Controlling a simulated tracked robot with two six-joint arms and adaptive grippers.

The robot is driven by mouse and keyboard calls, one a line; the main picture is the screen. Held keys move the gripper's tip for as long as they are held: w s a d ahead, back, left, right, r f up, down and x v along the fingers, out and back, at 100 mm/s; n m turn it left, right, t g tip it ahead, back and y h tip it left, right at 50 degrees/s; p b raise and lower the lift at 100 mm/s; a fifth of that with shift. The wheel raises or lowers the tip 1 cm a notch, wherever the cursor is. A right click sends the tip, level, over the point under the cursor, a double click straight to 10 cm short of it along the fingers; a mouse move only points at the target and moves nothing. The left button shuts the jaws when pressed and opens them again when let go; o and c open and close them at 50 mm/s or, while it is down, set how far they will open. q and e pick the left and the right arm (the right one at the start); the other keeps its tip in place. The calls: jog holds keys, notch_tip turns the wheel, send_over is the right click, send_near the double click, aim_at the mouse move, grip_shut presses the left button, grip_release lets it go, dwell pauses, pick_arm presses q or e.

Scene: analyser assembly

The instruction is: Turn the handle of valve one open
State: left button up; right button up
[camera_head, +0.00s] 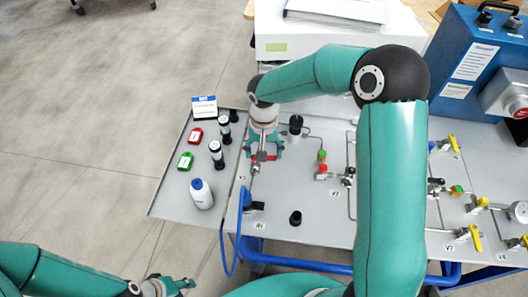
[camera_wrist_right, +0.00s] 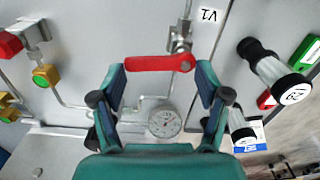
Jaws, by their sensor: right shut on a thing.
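Valve one (camera_wrist_right: 180,40) has a red lever handle (camera_wrist_right: 158,63), beside a label reading V1 (camera_wrist_right: 208,15) in the right wrist view. The handle lies roughly crosswise between the two fingers of my right gripper (camera_wrist_right: 160,80), which is shut on it. In the head view the right gripper (camera_head: 264,153) is over the left part of the grey panel, and the handle is mostly hidden there. My left gripper (camera_head: 172,286) is at the bottom edge of the head view, off the panel and partly cut off. Whether its fingers are open cannot be told.
A round gauge (camera_wrist_right: 165,123) sits behind the handle. A side tray (camera_head: 165,205) holds a white bottle (camera_head: 201,194), red and green tags and black-and-white cylinders. A blue hose (camera_head: 223,248) hangs at the panel's front. Several yellow-handled valves and a blue box (camera_head: 478,55) are at right.

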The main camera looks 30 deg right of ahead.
jog(key=n, duration=0.2)
jog(key=w+n+b, duration=0.1)
jog(key=n, duration=0.3)
jog(key=w+n, duration=0.1)
jog(key=n, duration=0.1)
jog(key=shift+a, duration=0.1)
jog(key=n, duration=0.4)
jog(key=shift+w+a, duration=0.3)
jog(key=shift+w, duration=0.1)
jog(key=shift+w+a+r+n, duration=0.1)
jog(key=shift+w+a+n, duration=0.1)
jog(key=shift+n, duration=0.9)
jog(key=shift+w+a+n, duration=0.1)
jog(key=shift+a+n, duration=0.1)
jog(key=shift+n, duration=0.9)
jog(key=o, duration=1.2)
jog(key=shift+c, duration=0.2)
jog(key=shift+s, duration=0.1)
